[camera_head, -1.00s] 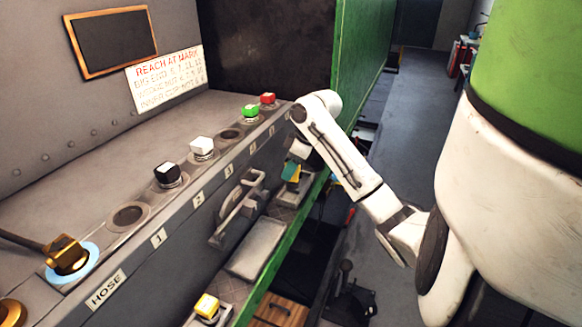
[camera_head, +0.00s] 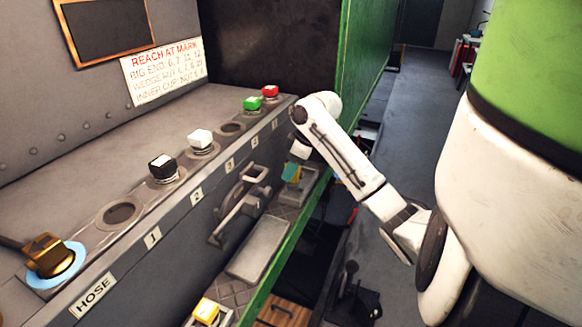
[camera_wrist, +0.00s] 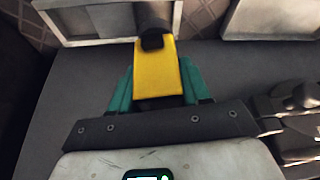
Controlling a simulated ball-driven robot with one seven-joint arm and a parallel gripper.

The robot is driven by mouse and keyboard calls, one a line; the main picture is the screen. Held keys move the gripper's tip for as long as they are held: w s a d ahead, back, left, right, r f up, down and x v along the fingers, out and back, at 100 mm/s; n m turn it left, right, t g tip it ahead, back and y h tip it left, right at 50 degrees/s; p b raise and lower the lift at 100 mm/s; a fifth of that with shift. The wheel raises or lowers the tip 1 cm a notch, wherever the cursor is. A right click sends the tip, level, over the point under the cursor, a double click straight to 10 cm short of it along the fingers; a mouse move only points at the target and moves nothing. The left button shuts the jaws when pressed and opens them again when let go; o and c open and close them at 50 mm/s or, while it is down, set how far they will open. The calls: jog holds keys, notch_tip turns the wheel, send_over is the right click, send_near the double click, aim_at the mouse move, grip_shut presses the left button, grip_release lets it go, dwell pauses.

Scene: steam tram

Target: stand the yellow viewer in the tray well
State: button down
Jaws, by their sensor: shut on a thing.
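My gripper (camera_wrist: 158,90) has teal fingers and is shut on the yellow viewer (camera_wrist: 157,68), gripping its sides. The viewer's dark round end (camera_wrist: 152,36) points away from my wrist and overlaps the near rim of a square pale-rimmed tray (camera_wrist: 100,41) in the wrist view. I cannot tell whether it touches the tray. In the head view my gripper (camera_head: 291,172) is low at the far end of the ledge, over a small tray. The viewer is mostly hidden there. The well's floor is partly cut off in the wrist view.
A long shallow tray (camera_head: 258,248) lies nearer on the ledge; a tray also shows right in the wrist view (camera_wrist: 272,35). A yellow-topped block (camera_head: 206,311) stands at the near end. A metal lever handle (camera_head: 238,208) juts from the panel beside the ledge.

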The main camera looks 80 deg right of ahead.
jog(key=shift+f+b, duration=1)
jog(key=shift+f, duration=0.8)
grip_release()
jog(key=shift+r+p, duration=0.3)
jog(key=shift+r+p, duration=0.3)
jog(key=shift+r, duration=0.05)
jog(key=shift+r+p, duration=0.55)
jog(key=shift+r, duration=0.1)
